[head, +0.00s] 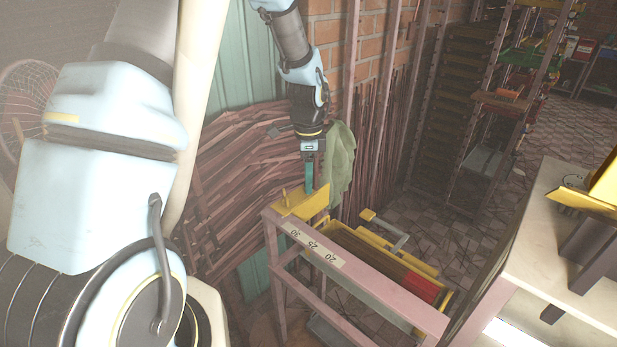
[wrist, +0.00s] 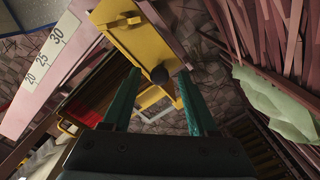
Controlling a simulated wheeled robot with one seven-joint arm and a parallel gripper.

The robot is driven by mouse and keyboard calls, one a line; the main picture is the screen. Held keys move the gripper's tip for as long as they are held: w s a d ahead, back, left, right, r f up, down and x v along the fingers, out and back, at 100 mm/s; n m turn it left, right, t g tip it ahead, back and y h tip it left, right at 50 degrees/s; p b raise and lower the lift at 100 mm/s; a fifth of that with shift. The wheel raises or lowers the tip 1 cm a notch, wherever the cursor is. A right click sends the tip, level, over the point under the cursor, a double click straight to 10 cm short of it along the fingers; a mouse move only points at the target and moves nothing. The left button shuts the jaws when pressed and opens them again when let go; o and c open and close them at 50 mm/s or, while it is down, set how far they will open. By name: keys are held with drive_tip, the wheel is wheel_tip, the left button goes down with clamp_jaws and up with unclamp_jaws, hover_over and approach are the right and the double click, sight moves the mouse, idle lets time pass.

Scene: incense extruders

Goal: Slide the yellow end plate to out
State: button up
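The yellow end plate (head: 308,203) sits at the far left end of the pink extruder frame, beside the 30 mark of a white scale (head: 312,244). In the wrist view the yellow plate (wrist: 133,34) fills the top middle, with a dark round knob (wrist: 160,75) at its lower edge. My gripper (head: 309,188) points down just above the plate in the head view. In the wrist view my gripper (wrist: 159,74) is open, its two teal fingers apart with the knob showing between their tips. I cannot tell whether a finger touches the plate.
The pink frame (head: 375,283) holds a trough with a red block (head: 422,287) at its near right end. A yellow-ended grey handle (head: 388,231) stands out behind it. A green cloth (head: 340,165) hangs close to my gripper, and bundled sticks (head: 235,160) lean behind. A pale table (head: 540,225) stands right.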

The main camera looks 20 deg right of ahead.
drive_tip(key=shift+r, duration=0.1)
wheel_tip(320, 180, up, 11)
drive_tip(key=b, duration=0.2)
drive_tip(key=shift+f+b, duration=0.2)
drive_tip(key=shift+b, duration=0.1)
idle(0.3)
drive_tip(key=s+a+n, duration=0.4)
drive_tip(key=a+n, duration=0.6)
drive_tip(key=a, duration=0.3)
drive_tip(key=s+a+f+n+t, duration=0.1)
drive_tip(key=s+a+n, duration=0.4)
drive_tip(key=a+n, duration=0.5)
drive_tip(key=a, duration=0.4)
drive_tip(key=shift+s+a+f+t, duration=0.15)
drive_tip(key=shift+a+t, duration=0.05)
drive_tip(key=shift+t, duration=0.1)
